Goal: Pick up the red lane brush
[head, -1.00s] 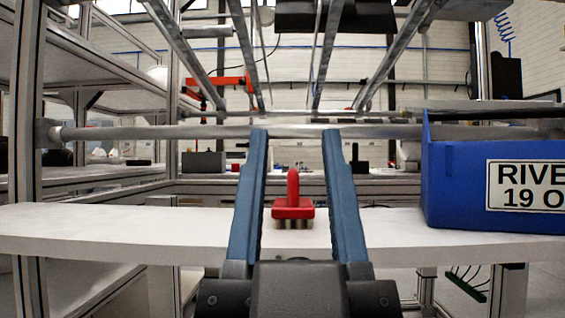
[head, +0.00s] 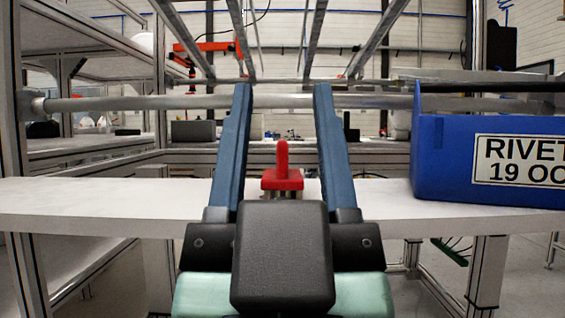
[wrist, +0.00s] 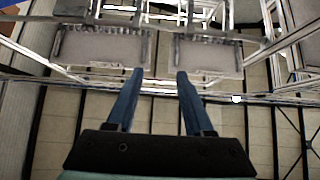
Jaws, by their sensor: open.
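The red lane brush (head: 282,180) stands on the white shelf, its red handle pointing up and its bristles down, partly hidden by my gripper's body. My gripper (head: 282,90) is open and empty, with two long blue fingers spread apart. In the head view the brush shows between the fingers, beyond the gripper's black body; I cannot tell the exact distance. In the wrist view my gripper (wrist: 155,72) is also open with nothing between the fingers, and I cannot make out the brush there.
The white shelf (head: 110,205) runs across the view. A blue bin (head: 440,160) labelled RIVET stands on it at the right. A metal rail (head: 130,102) crosses behind and above the shelf, with sloping rails higher up. The shelf left of the brush is clear.

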